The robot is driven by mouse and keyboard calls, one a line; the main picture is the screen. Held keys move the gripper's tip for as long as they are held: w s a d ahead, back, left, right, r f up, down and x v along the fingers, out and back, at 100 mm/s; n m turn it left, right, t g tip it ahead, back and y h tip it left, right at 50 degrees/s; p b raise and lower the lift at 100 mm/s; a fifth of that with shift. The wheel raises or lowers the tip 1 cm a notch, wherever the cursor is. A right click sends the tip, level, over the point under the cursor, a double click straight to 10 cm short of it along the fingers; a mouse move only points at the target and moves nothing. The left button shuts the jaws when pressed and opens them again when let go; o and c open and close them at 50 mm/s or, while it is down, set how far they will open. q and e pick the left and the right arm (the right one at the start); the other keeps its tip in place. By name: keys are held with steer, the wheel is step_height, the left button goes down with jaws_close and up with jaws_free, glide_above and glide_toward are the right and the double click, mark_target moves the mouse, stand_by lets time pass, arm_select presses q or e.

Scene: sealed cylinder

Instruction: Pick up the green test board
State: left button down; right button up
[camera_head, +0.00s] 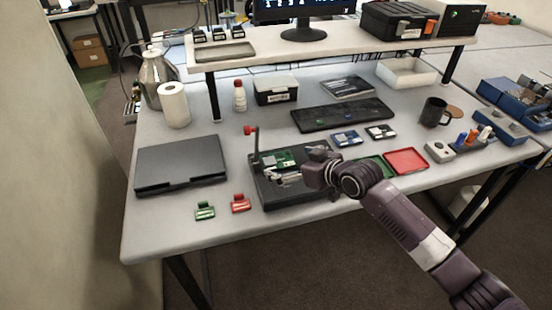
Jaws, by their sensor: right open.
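A green test board (285,157) lies on a black fixture (263,191) with an upright lever that has a red knob, near the front middle of the table. My right gripper (290,179) reaches in from the right, low over the fixture, just in front of the board. It is open, and I see nothing between its fingers. Its wrist hides the right part of the fixture. Whether the fingertips touch the board is too small to tell. My left gripper is not in view.
A closed black laptop (181,164) lies left of the fixture. A green clip (205,211) and a red clip (240,203) lie in front. A red tray (406,161) and a partly hidden green tray (376,166) are on the right. A keyboard (342,115) lies behind.

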mark_target(278, 161)
steer(key=shift+x, duration=1.1)
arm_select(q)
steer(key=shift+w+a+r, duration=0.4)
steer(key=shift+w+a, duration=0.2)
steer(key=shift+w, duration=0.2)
arm_select(e)
steer(key=shift+w+a+f, duration=0.1)
steer(key=shift+w+a, duration=0.15)
steer(key=shift+a, duration=0.05)
steer(key=shift+c, duration=0.3)
steer(key=c, duration=1)
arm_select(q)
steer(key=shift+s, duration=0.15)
arm_select(e)
steer(key=shift+c, duration=0.9)
